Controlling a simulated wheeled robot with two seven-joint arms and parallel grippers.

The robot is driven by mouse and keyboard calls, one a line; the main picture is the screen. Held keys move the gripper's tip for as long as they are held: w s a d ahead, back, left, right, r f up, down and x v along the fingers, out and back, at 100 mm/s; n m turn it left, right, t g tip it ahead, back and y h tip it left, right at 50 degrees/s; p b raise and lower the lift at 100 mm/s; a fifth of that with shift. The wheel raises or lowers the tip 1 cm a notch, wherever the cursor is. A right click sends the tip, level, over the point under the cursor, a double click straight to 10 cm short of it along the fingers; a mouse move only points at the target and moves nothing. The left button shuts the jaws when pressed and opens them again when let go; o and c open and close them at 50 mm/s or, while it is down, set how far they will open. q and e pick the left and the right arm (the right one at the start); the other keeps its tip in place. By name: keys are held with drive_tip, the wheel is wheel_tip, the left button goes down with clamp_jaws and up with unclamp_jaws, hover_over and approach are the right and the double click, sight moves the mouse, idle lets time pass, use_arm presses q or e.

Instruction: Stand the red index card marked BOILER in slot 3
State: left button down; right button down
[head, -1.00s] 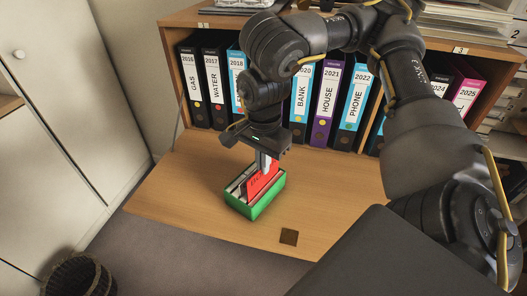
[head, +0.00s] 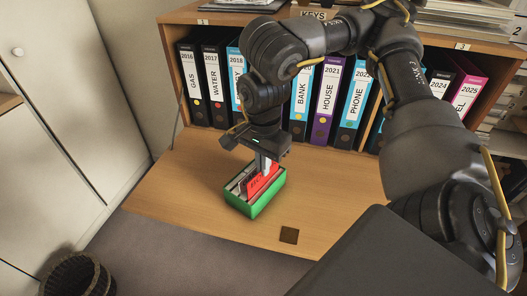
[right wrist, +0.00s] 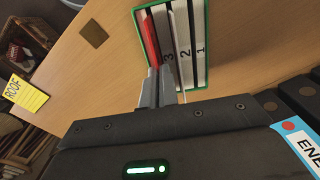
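The red index card (head: 262,183) stands in the green box (head: 266,203) on the desk flap, its upper part showing above the rim. Only part of its lettering shows, too small to read surely. My right gripper (head: 265,167) points down from above and is shut on the card's top. In the right wrist view the red card (right wrist: 150,42) runs down to the fingertips (right wrist: 158,82), inside the box (right wrist: 205,40). It lies beside the strip marked 3, left of those marked 2 and 1. Its bottom edge is hidden. My left gripper is out of view.
A row of binders (head: 325,98) stands in the shelf behind the box. A dark square (head: 289,235) lies on the wooden desk flap (head: 340,195). A yellow ROOF note (right wrist: 28,95) shows in the right wrist view. A wastebasket (head: 78,275) stands on the floor.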

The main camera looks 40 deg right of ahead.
drive_tip(key=shift+f, duration=0.5)
idle(0.4)
drive_tip(key=c, duration=1.7)
unclamp_jaws()
drive_tip(key=o, duration=0.6)
drive_tip(key=shift+c, duration=0.2)
drive_tip(key=shift+r+p, duration=3.95)
drive_tip(key=shift+r, duration=0.05)
